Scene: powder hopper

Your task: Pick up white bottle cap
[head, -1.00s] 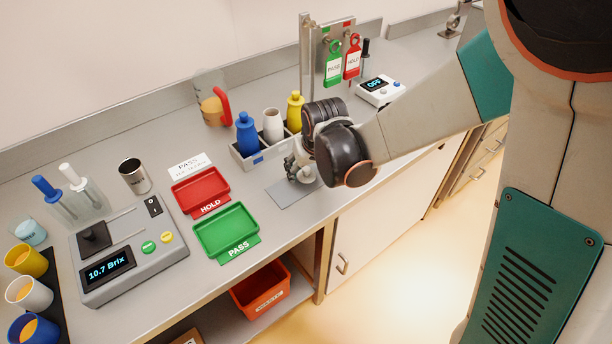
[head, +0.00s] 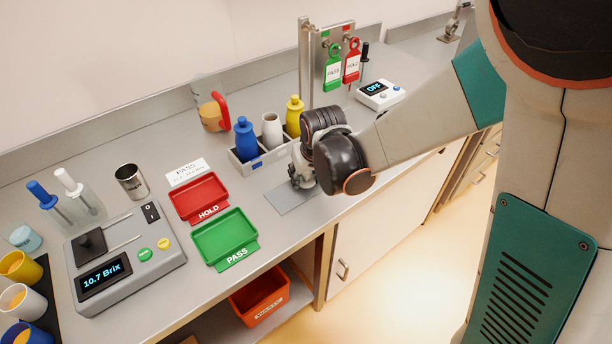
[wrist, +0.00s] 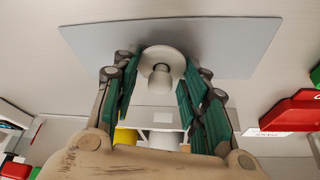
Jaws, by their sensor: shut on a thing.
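The white bottle cap (wrist: 161,68), a round flange with a small knob, is between the green-padded fingers of my gripper (wrist: 160,88) in the wrist view. My gripper is shut on it, low over the grey mat (wrist: 235,42). In the head view my gripper (head: 302,178) is at the mat (head: 290,200), and it hides the cap. I cannot tell whether the cap still touches the mat. The white bottle (head: 271,130) stands without a visible cap in the grey caddy.
The grey caddy (head: 249,171) also holds a blue bottle (head: 245,140) and a yellow bottle (head: 294,115), close behind my gripper. The red HOLD tray (head: 199,197) and green PASS tray (head: 225,237) lie left. A stand with tags (head: 333,72) rises behind.

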